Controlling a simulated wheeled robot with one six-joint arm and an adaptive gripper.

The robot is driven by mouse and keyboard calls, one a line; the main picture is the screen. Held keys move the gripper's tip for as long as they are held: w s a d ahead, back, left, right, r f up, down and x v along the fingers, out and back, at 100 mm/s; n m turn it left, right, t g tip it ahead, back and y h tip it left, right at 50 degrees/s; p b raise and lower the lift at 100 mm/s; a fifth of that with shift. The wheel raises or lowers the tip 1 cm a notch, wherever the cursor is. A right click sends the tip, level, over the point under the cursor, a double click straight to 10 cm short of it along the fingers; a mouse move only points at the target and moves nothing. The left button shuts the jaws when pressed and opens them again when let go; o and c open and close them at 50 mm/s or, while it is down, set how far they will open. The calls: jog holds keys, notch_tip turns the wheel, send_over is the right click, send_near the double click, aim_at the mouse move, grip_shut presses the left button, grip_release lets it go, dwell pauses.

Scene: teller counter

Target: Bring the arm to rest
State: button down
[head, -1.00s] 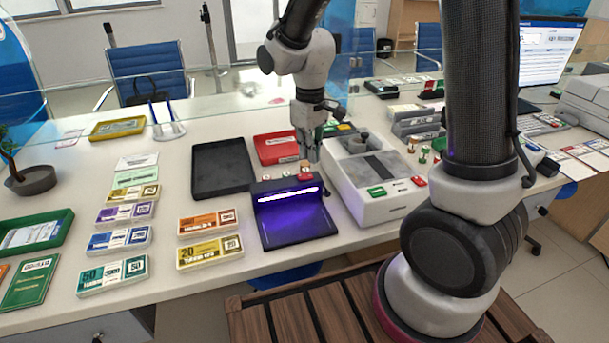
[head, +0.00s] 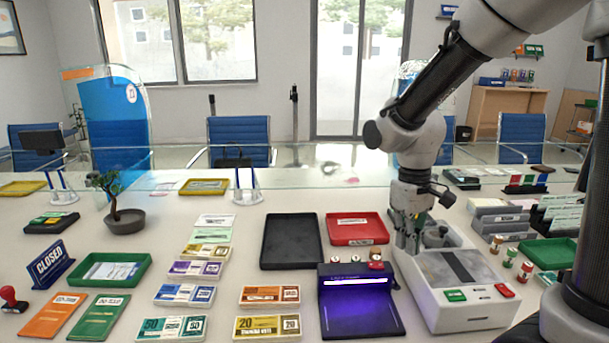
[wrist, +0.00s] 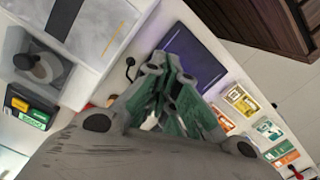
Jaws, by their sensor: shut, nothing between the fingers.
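My gripper (head: 407,245) hangs fingers down over the counter, at the left rear part of a white counting machine (head: 470,290). It is shut and empty. In the wrist view its green-padded fingers (wrist: 178,98) are drawn together, with nothing seen between them. A black lamp device with a glowing violet bed (head: 360,312) lies to the left and nearer. My arm rises from the gripper to the upper right. Whether the fingertips touch the machine cannot be told.
Small red-topped stamps (head: 376,257) stand close left of my gripper. A red tray (head: 357,229) and a black tray (head: 291,241) lie further left. Banknote bundles (head: 268,295) are at the front. A glass screen (head: 330,170) runs along the back. Grey holders (head: 499,218) stand at right.

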jog(key=s+d+r+m+t, duration=0.4)
jog(key=s+d+r+t, duration=0.1)
jog(key=s+d+r, duration=0.6)
notch_tip(320, 180, up, 2)
jog(key=shift+s+d+r+m, duration=0.1)
jog(key=shift+s+d+m, duration=0.3)
jog(key=shift+s, duration=0.7)
